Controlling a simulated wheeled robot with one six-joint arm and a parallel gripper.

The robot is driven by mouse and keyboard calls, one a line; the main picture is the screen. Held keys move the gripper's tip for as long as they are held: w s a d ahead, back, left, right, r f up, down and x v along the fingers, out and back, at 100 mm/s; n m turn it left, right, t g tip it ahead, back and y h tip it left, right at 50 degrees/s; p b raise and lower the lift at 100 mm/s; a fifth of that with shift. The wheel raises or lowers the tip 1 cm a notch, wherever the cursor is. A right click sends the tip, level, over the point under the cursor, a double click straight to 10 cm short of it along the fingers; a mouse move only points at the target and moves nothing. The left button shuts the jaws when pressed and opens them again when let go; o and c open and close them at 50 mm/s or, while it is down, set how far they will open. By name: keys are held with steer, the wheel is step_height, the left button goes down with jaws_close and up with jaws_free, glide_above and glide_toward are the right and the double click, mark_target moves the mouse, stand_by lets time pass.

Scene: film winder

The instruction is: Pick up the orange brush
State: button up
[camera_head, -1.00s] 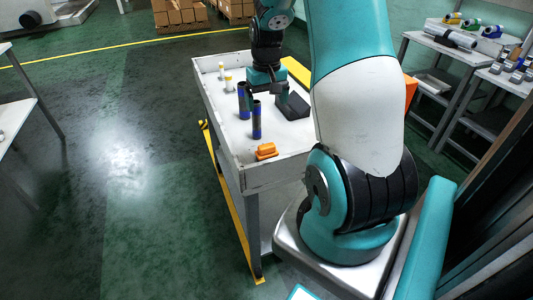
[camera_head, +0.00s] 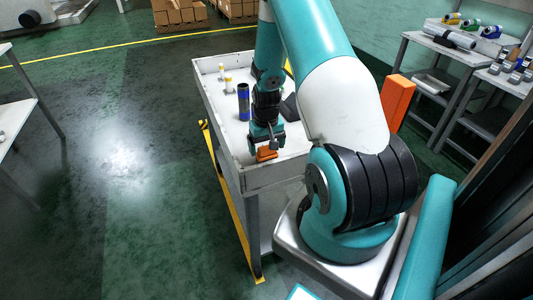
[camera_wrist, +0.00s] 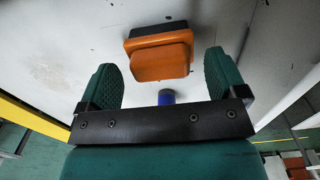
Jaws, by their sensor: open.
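The orange brush (camera_head: 266,154) lies on the white tray-topped table (camera_head: 228,132) near its front edge. In the wrist view the brush (camera_wrist: 160,55) shows an orange body with a dark strip along its far side. My gripper (camera_head: 265,146) is just above the brush in the head view. In the wrist view my gripper (camera_wrist: 165,78) is open, with a green finger on each side of the brush's near part. A gap shows between each finger and the brush, and nothing is held.
A dark blue-banded cylinder (camera_head: 243,101) and small yellow-topped white bottles (camera_head: 228,81) stand on the table. A blue round end (camera_wrist: 166,97) shows behind the gripper bar in the wrist view. A black object (camera_head: 289,107) is partly hidden by my arm. The tabletop has a raised rim.

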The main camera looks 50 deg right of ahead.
mark_target(267, 147)
steer(key=shift+f, duration=0.65)
steer(key=c, duration=1)
steer(key=shift+r, duration=0.1)
steer(key=shift+c, duration=0.2)
step_height(267, 147, up, 20)
steer(key=shift+b, duration=0.3)
